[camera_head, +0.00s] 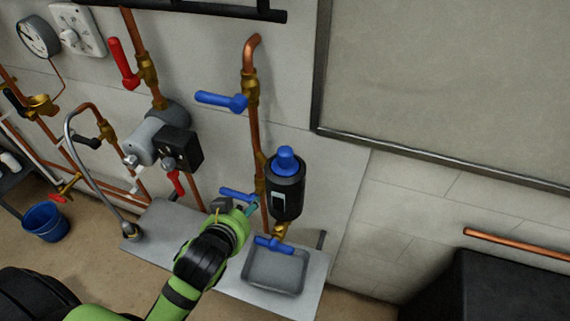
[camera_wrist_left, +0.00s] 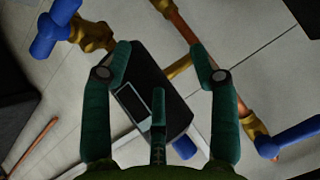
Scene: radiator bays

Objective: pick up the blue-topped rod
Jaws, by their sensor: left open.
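A black cylinder with a blue cap (camera_head: 286,186) and a pale label is the blue-topped item I see. It stands upright against the wall beside a copper pipe, with a brass fitting and blue valve handle below it. No separate loose rod can be made out. My left gripper (camera_head: 247,211) is just left of the cylinder's lower part; contact cannot be told. In the left wrist view the cylinder (camera_wrist_left: 164,79) lies between and beyond the open teal fingers (camera_wrist_left: 163,62), its blue cap towards the bottom. My right gripper is not in view.
A grey tray (camera_head: 276,284) sits on the low ledge under the cylinder. Blue handles (camera_head: 222,100) stick out from the copper pipe (camera_head: 254,125). A grey pump with a black box (camera_head: 180,148) is to the left. A blue bucket (camera_head: 45,221) stands on the floor.

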